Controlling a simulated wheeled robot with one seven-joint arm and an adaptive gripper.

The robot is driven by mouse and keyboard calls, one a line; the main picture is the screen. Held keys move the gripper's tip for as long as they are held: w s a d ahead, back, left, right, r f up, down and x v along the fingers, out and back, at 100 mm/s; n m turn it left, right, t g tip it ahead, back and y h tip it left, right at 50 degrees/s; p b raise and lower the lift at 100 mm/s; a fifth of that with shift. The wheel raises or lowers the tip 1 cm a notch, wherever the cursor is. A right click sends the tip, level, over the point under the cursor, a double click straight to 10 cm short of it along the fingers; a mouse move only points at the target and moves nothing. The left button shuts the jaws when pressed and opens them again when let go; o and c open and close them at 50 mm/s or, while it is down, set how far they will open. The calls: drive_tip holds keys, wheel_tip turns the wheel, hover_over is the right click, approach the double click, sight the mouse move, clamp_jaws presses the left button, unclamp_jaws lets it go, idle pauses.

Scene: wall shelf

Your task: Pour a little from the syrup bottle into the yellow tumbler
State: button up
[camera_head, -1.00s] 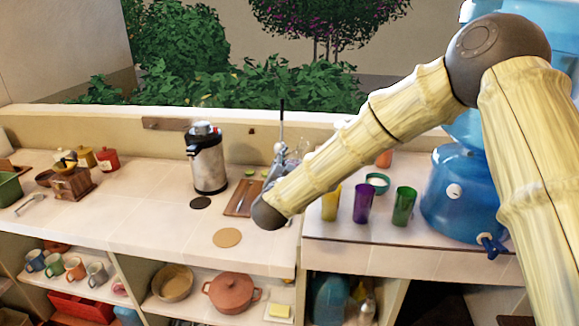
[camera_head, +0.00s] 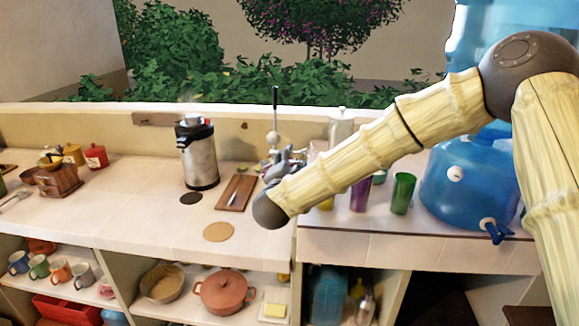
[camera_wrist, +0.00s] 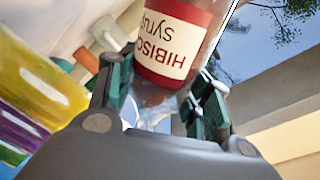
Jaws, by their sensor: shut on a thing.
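The bottle's top end is out of that view. The yellow tumbler (camera_wrist: 40,80) is large at the left of the wrist view, beside the gripper and apart from the bottle. In the head view my gripper (camera_head: 282,160) is over the counter, and my forearm hides most of the yellow tumbler (camera_head: 327,204). I cannot make out the bottle's tilt there.
A purple tumbler (camera_head: 360,195) and a green tumbler (camera_head: 403,193) stand right of the yellow one, near a blue water dispenser (camera_head: 465,190). A steel airpot (camera_head: 199,160), a wooden board (camera_head: 236,193) and a cork mat (camera_head: 218,232) are to the left. The counter's front left is clear.

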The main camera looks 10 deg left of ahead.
drive_tip(key=shift+d+f+m+b, duration=0.35)
drive_tip(key=shift+f+m+b, duration=0.65)
drive_tip(key=shift+b, duration=0.45)
drive_tip(key=shift+r, duration=0.15)
drive_tip(key=shift+r+m+b, duration=1.1)
drive_tip(key=shift+m+b, duration=0.5)
drive_tip(key=shift+b, duration=0.15)
idle(2.6)
drive_tip(key=shift+b, duration=0.4)
idle(1.6)
